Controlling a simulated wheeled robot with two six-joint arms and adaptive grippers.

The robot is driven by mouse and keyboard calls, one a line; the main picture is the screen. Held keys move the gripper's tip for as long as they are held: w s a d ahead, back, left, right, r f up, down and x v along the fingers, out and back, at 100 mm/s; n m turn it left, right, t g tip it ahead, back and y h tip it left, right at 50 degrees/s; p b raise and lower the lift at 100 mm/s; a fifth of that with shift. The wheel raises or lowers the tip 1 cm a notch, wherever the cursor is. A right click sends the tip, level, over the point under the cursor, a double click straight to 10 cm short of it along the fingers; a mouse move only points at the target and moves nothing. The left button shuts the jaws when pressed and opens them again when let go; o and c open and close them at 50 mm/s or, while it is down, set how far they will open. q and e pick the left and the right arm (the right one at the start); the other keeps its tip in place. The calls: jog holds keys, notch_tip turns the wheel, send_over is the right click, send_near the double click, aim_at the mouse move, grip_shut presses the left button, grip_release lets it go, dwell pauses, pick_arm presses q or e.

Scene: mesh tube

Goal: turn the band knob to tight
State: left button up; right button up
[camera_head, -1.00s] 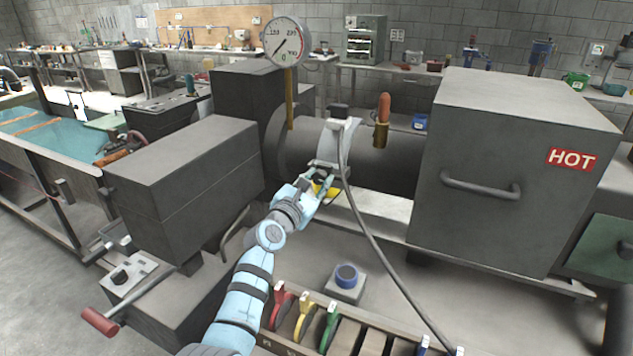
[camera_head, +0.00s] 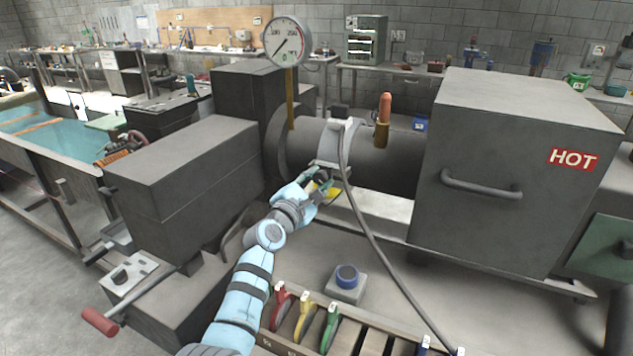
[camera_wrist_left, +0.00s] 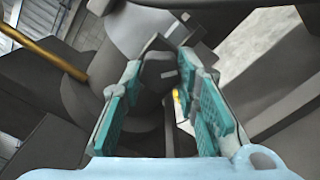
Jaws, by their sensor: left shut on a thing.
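The band (camera_head: 338,137) is a pale clamp around the dark horizontal tube (camera_head: 377,165), with a grey cable hanging from it. The dark band knob (camera_wrist_left: 158,72) is between my left gripper's teal-padded fingers in the left wrist view. My left gripper (camera_head: 318,182) is at the band's lower front in the head view, shut on the knob and hiding most of it. A small yellow patch (camera_head: 329,192) shows just beside the fingers. I cannot read the knob's setting. My right gripper is not in view.
A dial gauge (camera_head: 287,42) stands on a brass stem above the tube. A large grey box marked HOT (camera_head: 520,160) stands at right. A rack of coloured tools (camera_head: 305,318) and a blue button (camera_head: 346,277) are in front. A grey box (camera_head: 185,170) stands left.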

pick_arm(q)
jog(key=shift+f, duration=0.1)
jog(key=o, duration=1.2)
jog(key=shift+c, duration=0.2)
jog(key=shift+s, duration=0.1)
jog(key=v, duration=1.2)
